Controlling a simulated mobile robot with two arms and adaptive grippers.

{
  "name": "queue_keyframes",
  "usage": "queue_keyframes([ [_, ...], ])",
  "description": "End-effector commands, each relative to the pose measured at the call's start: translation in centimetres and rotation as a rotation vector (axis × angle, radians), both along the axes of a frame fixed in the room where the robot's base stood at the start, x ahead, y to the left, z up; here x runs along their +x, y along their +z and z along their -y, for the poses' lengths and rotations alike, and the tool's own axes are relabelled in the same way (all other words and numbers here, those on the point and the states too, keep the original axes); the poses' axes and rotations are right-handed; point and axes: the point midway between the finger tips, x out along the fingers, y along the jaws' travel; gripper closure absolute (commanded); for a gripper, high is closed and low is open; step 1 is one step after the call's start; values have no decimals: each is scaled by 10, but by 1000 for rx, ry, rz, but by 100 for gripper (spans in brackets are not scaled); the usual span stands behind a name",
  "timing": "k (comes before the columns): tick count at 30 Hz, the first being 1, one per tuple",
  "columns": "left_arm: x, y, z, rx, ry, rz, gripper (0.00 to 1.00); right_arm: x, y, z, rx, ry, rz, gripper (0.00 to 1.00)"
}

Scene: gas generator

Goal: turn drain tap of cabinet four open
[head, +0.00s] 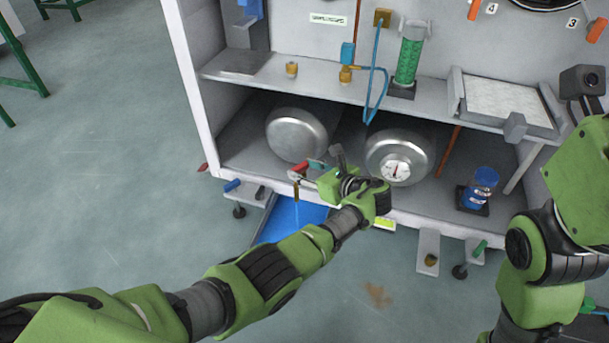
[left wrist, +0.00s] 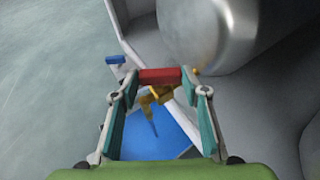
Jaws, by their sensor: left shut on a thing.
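The drain tap's red handle (head: 300,168) shows at the cabinet's lower front edge in the head view. In the left wrist view the red handle (left wrist: 160,76) lies crosswise between my fingertips. The brass tap body (left wrist: 157,95) is just below it, partly hidden. A thin blue line runs from the tap down towards a blue tray (head: 270,226); I cannot tell whether it is liquid. My left gripper (head: 308,170) is shut on the red handle, its teal pads (left wrist: 202,115) on either side. My right arm shows at the right, but its gripper is not in view.
Two rounded metal vessels (head: 297,135) (head: 412,150) sit on the lower shelf, close behind the tap. A blue handle (head: 232,186) is left of it. A blue jar (head: 481,186) stands at the right.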

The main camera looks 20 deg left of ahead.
Motion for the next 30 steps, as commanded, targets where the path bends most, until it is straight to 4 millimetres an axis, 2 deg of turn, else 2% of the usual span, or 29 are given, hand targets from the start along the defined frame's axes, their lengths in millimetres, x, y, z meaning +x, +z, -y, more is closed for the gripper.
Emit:
queue_keyframes([
  [17, 1, -1, -1, -3, 29, -1, 80, -5, 2, -1, -1, -1, 16, 60],
  [18, 1, -1, -1, -3, 29, -1, 48, -5, 2, -1, -1, -1, 16, 60],
  [19, 1, -1, -1, -3, 29, -1, 42, -5, 2, -1, -1, -1, 16, 60],
  [30, 1, 1, 0, -2, 27, -1, 42, -4, 2, 0, 0, -1, 15, 60],
])
